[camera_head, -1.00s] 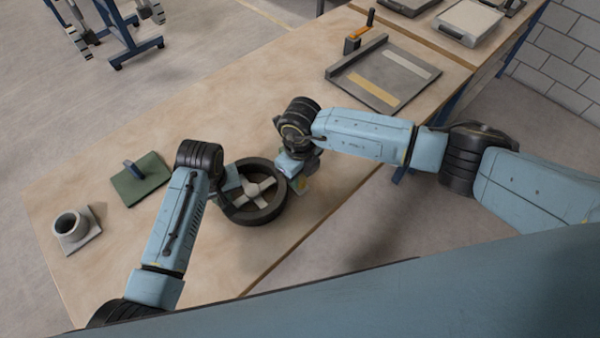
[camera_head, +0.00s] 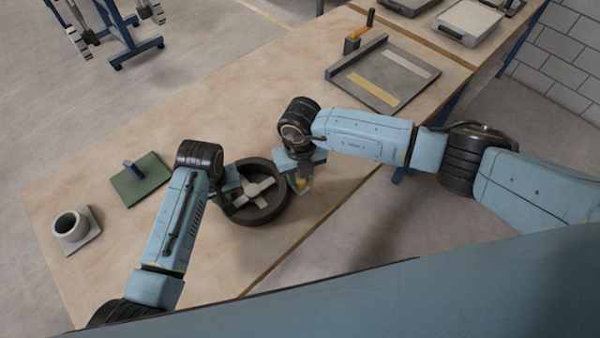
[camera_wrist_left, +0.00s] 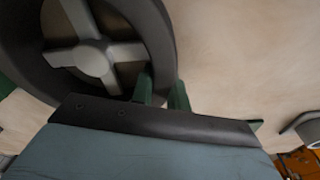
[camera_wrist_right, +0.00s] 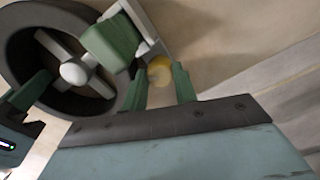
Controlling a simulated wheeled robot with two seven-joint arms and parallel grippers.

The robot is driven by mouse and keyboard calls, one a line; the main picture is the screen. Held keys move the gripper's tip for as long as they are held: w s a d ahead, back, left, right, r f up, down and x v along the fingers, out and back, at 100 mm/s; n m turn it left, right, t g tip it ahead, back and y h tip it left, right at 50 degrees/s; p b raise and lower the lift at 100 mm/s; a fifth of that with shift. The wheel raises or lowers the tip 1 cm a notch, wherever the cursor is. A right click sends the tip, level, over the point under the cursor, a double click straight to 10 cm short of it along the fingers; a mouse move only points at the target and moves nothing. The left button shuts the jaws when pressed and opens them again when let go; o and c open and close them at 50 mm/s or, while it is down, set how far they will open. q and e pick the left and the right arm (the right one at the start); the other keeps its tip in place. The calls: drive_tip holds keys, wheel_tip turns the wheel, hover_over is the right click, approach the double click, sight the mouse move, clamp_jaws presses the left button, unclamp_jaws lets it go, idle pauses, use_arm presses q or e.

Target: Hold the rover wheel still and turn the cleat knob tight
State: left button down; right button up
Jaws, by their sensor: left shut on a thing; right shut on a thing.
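The dark rover wheel (camera_head: 264,215) with pale spokes lies flat on the bench; it also shows in the left wrist view (camera_wrist_left: 160,45). My left gripper (camera_wrist_left: 163,92) is shut on the wheel's rim, one green finger on each side of it. The yellow cleat knob (camera_wrist_right: 160,69) is at the wheel's right side, beside a pale bracket (camera_wrist_right: 142,22) and a green block (camera_wrist_right: 110,45). My right gripper (camera_wrist_right: 162,88) is shut on the knob, its green fingers on either side. In the head view my right gripper partly hides the knob (camera_head: 302,184).
A green plate with a blue handle (camera_head: 143,180) and a grey ring on a square base (camera_head: 72,228) lie to the left. A grey tray with strips (camera_head: 385,75) and an orange-handled crank (camera_head: 356,38) are at the back right. The bench's front edge runs close by the wheel.

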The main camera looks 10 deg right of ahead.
drive_tip(key=o, duration=0.7)
wheel_tip(320, 180, up, 12)
drive_tip(key=shift+r, duration=0.1)
idle(0.3)
use_arm(q)
drive_tip(key=c, duration=1.3)
unclamp_jaws()
